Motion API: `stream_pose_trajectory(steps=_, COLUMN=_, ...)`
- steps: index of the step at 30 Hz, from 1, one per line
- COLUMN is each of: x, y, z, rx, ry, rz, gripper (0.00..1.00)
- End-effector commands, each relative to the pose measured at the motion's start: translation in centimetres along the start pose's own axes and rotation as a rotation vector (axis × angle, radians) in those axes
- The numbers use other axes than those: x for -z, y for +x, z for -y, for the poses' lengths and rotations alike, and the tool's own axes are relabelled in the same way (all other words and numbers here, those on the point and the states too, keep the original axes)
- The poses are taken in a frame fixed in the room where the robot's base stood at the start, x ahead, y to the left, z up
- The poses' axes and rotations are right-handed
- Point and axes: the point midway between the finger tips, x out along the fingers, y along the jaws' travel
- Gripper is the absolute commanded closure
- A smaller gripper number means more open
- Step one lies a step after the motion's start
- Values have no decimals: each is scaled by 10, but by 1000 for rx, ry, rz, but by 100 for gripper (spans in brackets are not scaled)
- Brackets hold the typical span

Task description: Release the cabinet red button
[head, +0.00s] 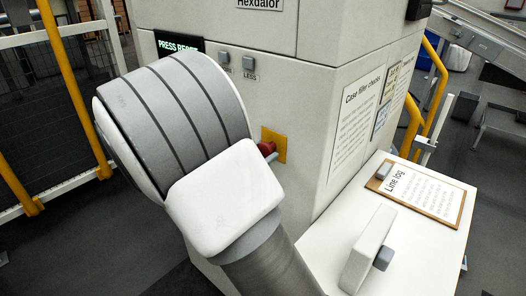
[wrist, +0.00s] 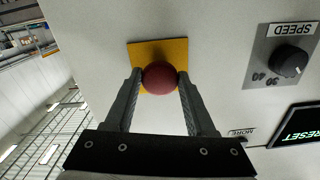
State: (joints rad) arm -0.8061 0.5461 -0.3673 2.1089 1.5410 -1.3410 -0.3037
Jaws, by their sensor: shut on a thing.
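The red button (wrist: 159,77) is a round mushroom head on a yellow square plate (wrist: 178,47) on the cabinet's pale face. In the wrist view my gripper (wrist: 160,78) has one finger on each side of the red button, and the fingers are shut on it. In the head view the red button (head: 267,148) and the yellow plate (head: 279,150) show just right of my arm, which hides the gripper. The cabinet (head: 310,75) carries a display (head: 178,46) reading "PRESS RESET" in green.
Beside the display are two small grey buttons, the lower marked LESS (head: 250,64). A speed knob (wrist: 291,61) sits right of the red button in the wrist view. A white ledge (head: 330,243) at right holds a Line log clipboard (head: 457,208). A yellow-post fence (head: 65,85) stands left.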

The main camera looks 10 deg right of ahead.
Motion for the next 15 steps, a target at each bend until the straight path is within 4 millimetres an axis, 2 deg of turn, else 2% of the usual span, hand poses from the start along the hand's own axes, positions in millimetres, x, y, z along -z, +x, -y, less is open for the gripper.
stream_pose_trajectory(steps=5, x=-1, y=-2, z=0, rx=2, ry=-1, rz=2, gripper=100)
stream_pose_trajectory(steps=6, x=-1, y=-2, z=0, rx=3, ry=-1, rz=2, gripper=41)
stream_pose_trajectory(steps=11, x=-1, y=-2, z=0, rx=2, ry=0, rz=2, gripper=14)
stream_pose_trajectory(steps=15, x=-1, y=-2, z=0, rx=2, ry=0, rz=2, gripper=14)
